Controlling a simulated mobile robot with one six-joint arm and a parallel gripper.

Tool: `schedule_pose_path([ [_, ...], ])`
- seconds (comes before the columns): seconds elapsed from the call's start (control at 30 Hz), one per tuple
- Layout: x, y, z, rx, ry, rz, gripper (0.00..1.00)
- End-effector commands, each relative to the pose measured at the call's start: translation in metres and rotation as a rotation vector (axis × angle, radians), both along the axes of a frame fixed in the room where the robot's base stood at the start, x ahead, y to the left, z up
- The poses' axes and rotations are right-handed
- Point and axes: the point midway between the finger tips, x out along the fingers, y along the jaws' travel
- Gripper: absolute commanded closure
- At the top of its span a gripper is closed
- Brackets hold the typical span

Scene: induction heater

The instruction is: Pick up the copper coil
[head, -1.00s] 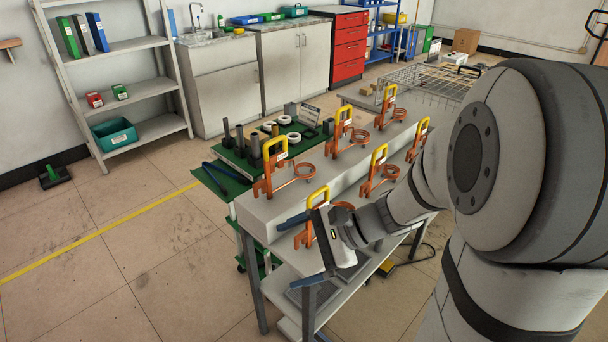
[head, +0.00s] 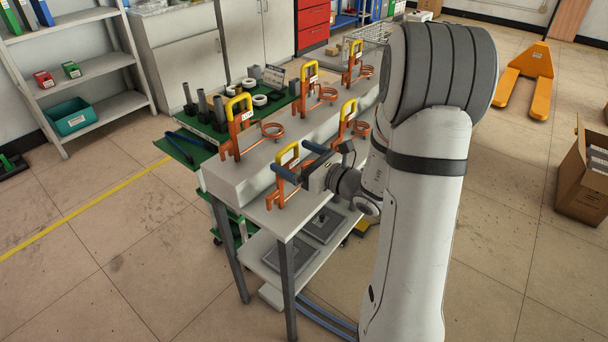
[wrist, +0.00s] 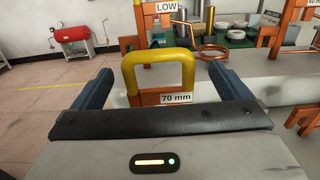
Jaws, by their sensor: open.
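Several copper coils with yellow handles stand on the grey bench. The nearest coil (head: 280,192) stands at the bench's front end, partly hidden by my gripper. Its yellow handle (wrist: 160,56) and a "70 mm" label show in the wrist view. My gripper (head: 289,156) is open, with its blue fingers apart on either side of this handle. In the wrist view (wrist: 159,72) gaps show between the handle and both fingers. Other coils stand behind it, at the back left (head: 236,134), at the back (head: 308,90) and further right (head: 344,122).
The grey bench (head: 232,178) has a lower shelf with dark plates (head: 322,225). A green-topped cart (head: 190,150) with dark posts and white rings stands close behind. An orange pallet jack (head: 530,75) and a cardboard box (head: 585,185) stand right.

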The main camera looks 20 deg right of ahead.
Motion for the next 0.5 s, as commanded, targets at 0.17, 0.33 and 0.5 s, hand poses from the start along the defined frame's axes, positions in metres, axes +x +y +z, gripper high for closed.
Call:
schedule_pose_path([
  [0.17,0.019,0.016,0.002,-0.001,0.000,0.004,0.03],
  [0.33,0.023,0.019,0.002,-0.001,0.000,0.001,0.03],
  [0.5,0.023,0.019,0.002,-0.001,0.000,0.001,0.06],
])
